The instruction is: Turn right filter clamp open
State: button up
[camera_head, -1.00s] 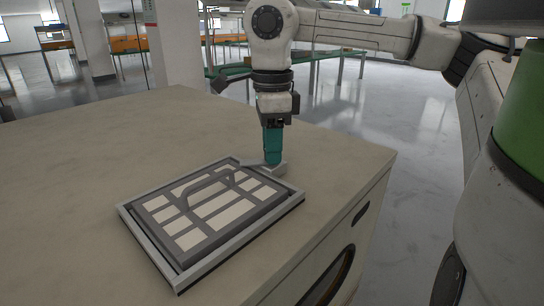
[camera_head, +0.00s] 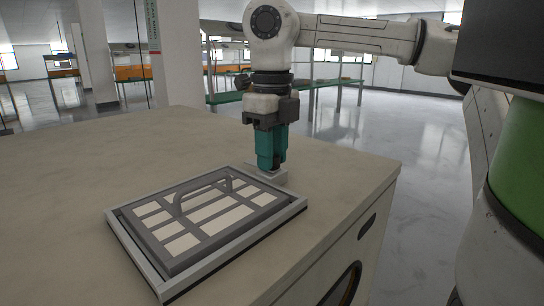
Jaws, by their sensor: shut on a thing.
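The filter (camera_head: 199,224) is a grey grid panel with pale cells and an arched handle (camera_head: 200,190). It lies in a light grey frame (camera_head: 134,258) on the cabinet top. The right filter clamp (camera_head: 268,175) is a small light grey block at the frame's far right corner. My gripper (camera_head: 270,168) points straight down with teal fingers and is shut on this clamp. The fingers hide part of the clamp, so its exact angle is hard to tell.
The beige cabinet top (camera_head: 62,185) is bare around the frame. Its right edge lies close beyond the clamp, with a dark oval opening (camera_head: 345,285) in the side below. A pillar (camera_head: 178,55) and green-edged tables (camera_head: 225,97) stand farther back.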

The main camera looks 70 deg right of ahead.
jog(key=shift+m, duration=0.5)
jog(key=o, duration=1.1)
jog(key=shift+c, duration=0.2)
notch_tip(320, 180, up, 11)
jog(key=shift+f, duration=0.1)
dwell(0.4)
